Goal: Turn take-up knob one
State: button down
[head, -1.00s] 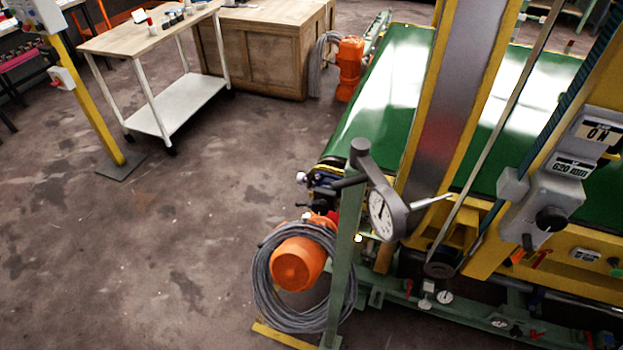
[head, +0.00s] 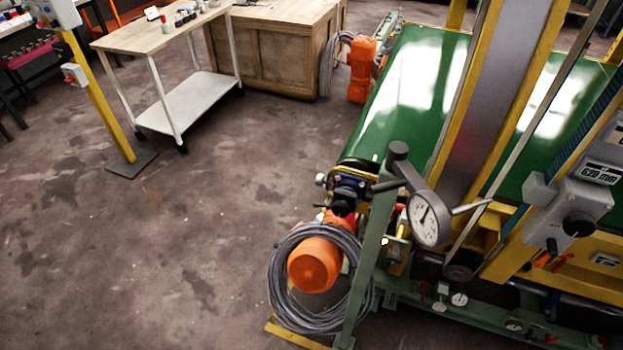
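A green-belted conveyor (head: 405,95) with a yellow and green frame fills the right side of the head view. At its near left corner is a dark blue fitting (head: 347,187) with small pale round ends (head: 320,180) on its left. A black round knob (head: 578,225) sits on a grey box (head: 566,208) with a "620 mm" readout at the right. I cannot tell which of these, if any, is take-up knob one. My gripper is not in view.
A trolley (head: 185,105), wooden crate (head: 270,55) and yellow post (head: 100,95) stand behind. The left floor is clear.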

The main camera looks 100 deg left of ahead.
aim_at(321, 180)
jog(key=u, duration=0.05)
jog(key=k, duration=2.25)
jog(key=u, duration=2.15)
jog(key=i, duration=0.3)
jog(key=z, duration=0.15)
